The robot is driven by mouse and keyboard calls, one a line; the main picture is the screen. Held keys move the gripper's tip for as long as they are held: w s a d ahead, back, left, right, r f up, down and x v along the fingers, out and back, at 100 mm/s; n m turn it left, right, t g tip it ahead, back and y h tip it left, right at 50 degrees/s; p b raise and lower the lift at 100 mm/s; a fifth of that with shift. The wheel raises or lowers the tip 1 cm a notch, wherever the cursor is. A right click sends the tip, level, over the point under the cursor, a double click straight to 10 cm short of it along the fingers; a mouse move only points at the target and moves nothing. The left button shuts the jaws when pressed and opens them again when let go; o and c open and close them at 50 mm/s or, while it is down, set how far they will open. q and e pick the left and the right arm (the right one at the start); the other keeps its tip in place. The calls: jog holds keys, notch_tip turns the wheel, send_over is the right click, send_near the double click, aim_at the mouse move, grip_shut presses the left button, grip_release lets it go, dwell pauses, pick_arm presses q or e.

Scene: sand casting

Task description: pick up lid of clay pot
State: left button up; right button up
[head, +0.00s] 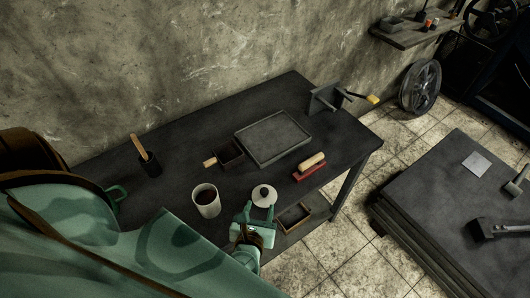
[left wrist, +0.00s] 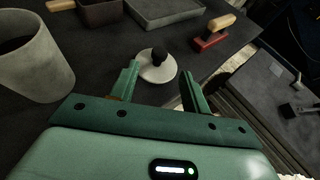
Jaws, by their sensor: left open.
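The lid (head: 264,195) is a pale round disc with a dark knob and lies flat on the dark table. The clay pot (head: 206,203) is a light open cup with dark contents, standing upright left of the lid. My left gripper (head: 260,209) is open and empty, close in front of the lid. In the left wrist view the lid (left wrist: 157,68) lies just beyond and between the fingertips of the gripper (left wrist: 159,74), with its knob upright. The pot (left wrist: 35,62) stands at the left there. I do not see my right gripper.
A shallow grey tray (head: 271,138), a small dark box with a wooden handle (head: 229,152) and a red brush (head: 309,167) lie beyond the lid. A wooden box (head: 293,216) sits lower, near the table's front edge.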

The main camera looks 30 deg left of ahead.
aim_at(264, 193)
pick_arm(q)
jog(key=x, duration=0.9)
jog(key=shift+r+b, duration=0.1)
jog(key=shift+b, duration=0.25)
jog(key=shift+s, duration=0.1)
jog(key=c, duration=1)
